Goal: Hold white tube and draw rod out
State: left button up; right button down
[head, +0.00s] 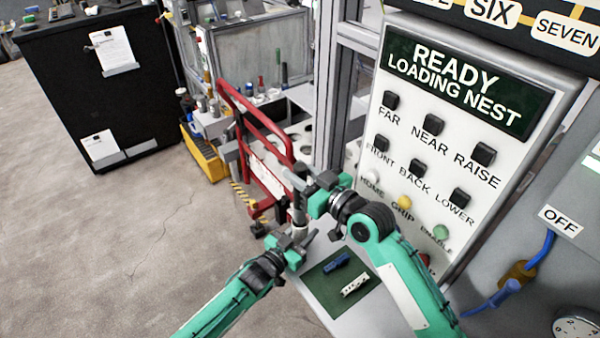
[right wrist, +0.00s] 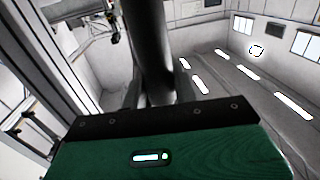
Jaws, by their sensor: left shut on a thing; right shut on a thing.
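A white tube (head: 298,217) stands roughly upright between my two grippers in the head view. My left gripper (head: 297,240), the lower one, is shut on the tube near its lower part. My right gripper (head: 303,188), just above, is shut on the rod. The rod shows in the right wrist view as a dark grey cylinder (right wrist: 150,45) rising from between the fingers (right wrist: 152,98). In the head view the fingers largely hide the rod, and how much of it sits inside the tube cannot be told.
A dark green mat (head: 322,292) on the pale bench holds a blue piece (head: 337,262) and a white piece (head: 355,284). A button panel (head: 400,225) rises close on the right. A red frame (head: 245,115) stands behind the grippers. Open floor lies to the left.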

aim_at(300, 166)
jog(key=shift+r, duration=0.1)
jog(key=shift+r, duration=1.4)
pick_arm(q)
jog(key=o, duration=1.1)
jog(key=shift+c, duration=0.2)
